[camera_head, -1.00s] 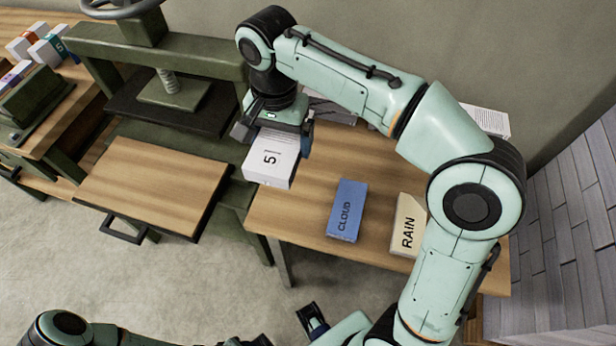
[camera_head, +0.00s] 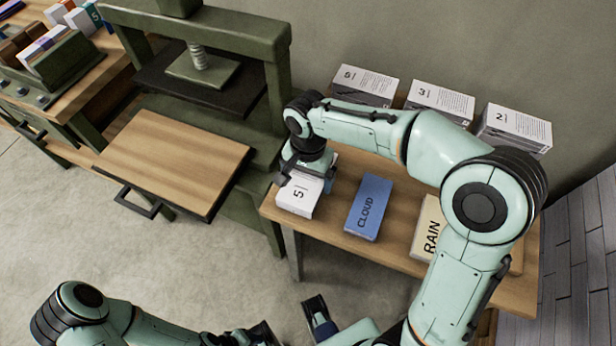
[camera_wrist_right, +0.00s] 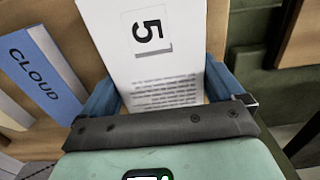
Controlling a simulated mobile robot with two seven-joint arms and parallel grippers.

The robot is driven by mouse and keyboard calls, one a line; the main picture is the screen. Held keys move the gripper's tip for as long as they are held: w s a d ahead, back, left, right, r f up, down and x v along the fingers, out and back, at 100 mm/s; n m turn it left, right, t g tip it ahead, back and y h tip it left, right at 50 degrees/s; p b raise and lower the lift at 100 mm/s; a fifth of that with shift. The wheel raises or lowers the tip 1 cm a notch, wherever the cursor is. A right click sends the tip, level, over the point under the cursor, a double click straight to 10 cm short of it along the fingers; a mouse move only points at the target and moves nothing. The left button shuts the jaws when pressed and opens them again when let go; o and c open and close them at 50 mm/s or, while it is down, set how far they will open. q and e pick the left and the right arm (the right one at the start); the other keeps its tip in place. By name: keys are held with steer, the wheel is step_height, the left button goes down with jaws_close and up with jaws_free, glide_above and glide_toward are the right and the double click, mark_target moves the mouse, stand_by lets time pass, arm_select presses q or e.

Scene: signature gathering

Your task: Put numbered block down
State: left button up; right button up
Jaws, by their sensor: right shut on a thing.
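My right gripper (camera_head: 304,168) is shut on a white block marked 5 (camera_head: 297,197), at the left end of the wooden table (camera_head: 345,260). In the right wrist view, the blue fingers of this gripper (camera_wrist_right: 160,88) close on both sides of the block (camera_wrist_right: 150,45), its printed face toward the camera. I cannot tell whether its underside touches the table.
A blue CLOUD block (camera_head: 368,207) lies right of the held block, then a cream RAIN block (camera_head: 430,228). White numbered blocks (camera_head: 365,84), (camera_head: 440,102), (camera_head: 514,128) stand along the back. A green press (camera_head: 205,70) with a wooden board (camera_head: 172,160) is at left.

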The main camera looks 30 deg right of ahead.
mark_target(308, 176)
steer(key=shift+f, duration=0.3)
steer(key=shift+f, duration=0.15)
steer(key=o, duration=0.9)
steer(key=shift+f, duration=0.1)
steer(key=shift+r, duration=0.45)
step_height(308, 176, up, 12)
steer(key=p, duration=0.2)
steer(key=shift+f, duration=0.2)
